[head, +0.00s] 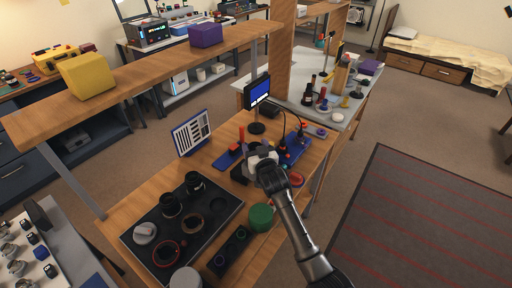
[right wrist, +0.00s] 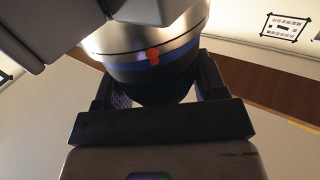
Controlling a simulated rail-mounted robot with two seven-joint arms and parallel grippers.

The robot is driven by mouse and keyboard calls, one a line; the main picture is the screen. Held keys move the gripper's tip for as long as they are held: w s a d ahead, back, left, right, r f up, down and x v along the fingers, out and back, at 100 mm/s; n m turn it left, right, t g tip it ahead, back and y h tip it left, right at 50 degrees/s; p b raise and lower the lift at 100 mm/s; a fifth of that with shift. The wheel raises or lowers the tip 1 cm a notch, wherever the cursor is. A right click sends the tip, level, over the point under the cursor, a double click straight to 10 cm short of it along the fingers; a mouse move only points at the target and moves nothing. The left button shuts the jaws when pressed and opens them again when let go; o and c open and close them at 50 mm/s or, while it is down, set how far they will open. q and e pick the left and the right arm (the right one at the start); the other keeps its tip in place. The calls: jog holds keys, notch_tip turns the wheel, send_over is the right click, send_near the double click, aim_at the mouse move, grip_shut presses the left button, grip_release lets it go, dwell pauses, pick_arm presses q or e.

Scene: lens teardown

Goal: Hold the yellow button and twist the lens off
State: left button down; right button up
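A lens (right wrist: 155,50) with a silver barrel, a blue band, a red-orange mark and a dark end fills the top of the right wrist view. My right gripper (right wrist: 158,88) has its two fingers spread on either side of the dark end. A textured inner pad shows on the left finger, with a gap beside the lens; contact on the far side is unclear. In the head view my right gripper (head: 262,160) is over the bench near a dark box and covers what lies beneath. I cannot make out a yellow button. My left gripper is not in view.
A black tray (head: 150,232) holds dark cylinders and rings on the wooden bench.

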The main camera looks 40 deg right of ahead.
jog(key=o, duration=0.4)
jog(key=p+v, duration=0.2)
jog(key=v, duration=1.1)
jog(key=shift+s+a, duration=0.1)
jog(key=shift+s, duration=0.3)
